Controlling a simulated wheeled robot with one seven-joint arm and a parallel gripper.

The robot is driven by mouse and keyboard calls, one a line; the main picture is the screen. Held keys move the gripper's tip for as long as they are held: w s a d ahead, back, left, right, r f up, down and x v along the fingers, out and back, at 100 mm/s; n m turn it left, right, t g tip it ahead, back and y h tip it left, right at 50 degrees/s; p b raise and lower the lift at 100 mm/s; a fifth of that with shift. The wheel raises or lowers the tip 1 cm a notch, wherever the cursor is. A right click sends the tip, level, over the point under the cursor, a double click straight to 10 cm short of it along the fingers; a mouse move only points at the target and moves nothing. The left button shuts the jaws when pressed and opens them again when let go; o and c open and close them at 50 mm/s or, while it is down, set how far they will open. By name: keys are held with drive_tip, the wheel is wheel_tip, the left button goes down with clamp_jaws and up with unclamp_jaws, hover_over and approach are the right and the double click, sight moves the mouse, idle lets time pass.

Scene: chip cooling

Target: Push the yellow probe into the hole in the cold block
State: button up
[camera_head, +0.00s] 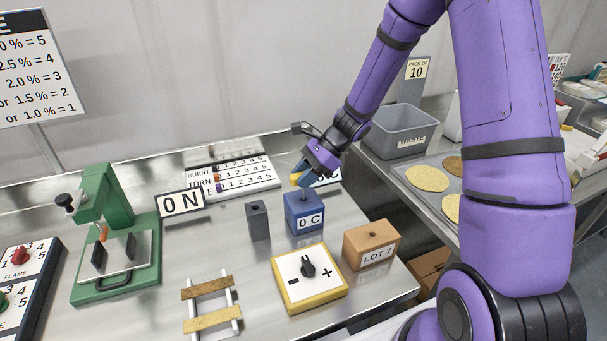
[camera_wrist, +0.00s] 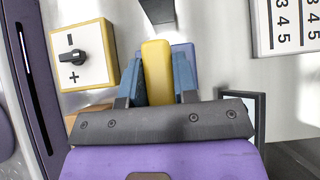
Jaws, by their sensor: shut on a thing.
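The yellow probe (camera_wrist: 157,72) is between the blue fingers of my gripper (camera_wrist: 158,80) in the wrist view, and the jaws are shut on it. In the head view a bit of the probe (camera_head: 295,178) shows beside my gripper (camera_head: 304,176), just above the cold block. The cold block (camera_head: 304,215) is blue, marked "0 C", and stands on the steel bench. In the wrist view a part of the block (camera_wrist: 186,49) shows behind the fingers. Its hole is hidden by my gripper, and I cannot tell whether the probe tip is in it.
A dark grey block (camera_head: 258,221) stands just left of the cold block. A yellow-edged dial box (camera_head: 309,280) is in front, and the brown "LOT 7" block (camera_head: 371,245) is to the right. A score board (camera_head: 240,178) lies behind. A green press (camera_head: 112,240) stands at left.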

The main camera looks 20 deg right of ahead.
drive_tip(key=shift+f, duration=0.5)
drive_tip(key=o, duration=1)
drive_tip(key=v, duration=1)
drive_tip(key=shift+d+r, duration=0.25)
drive_tip(key=shift+r, duration=0.05)
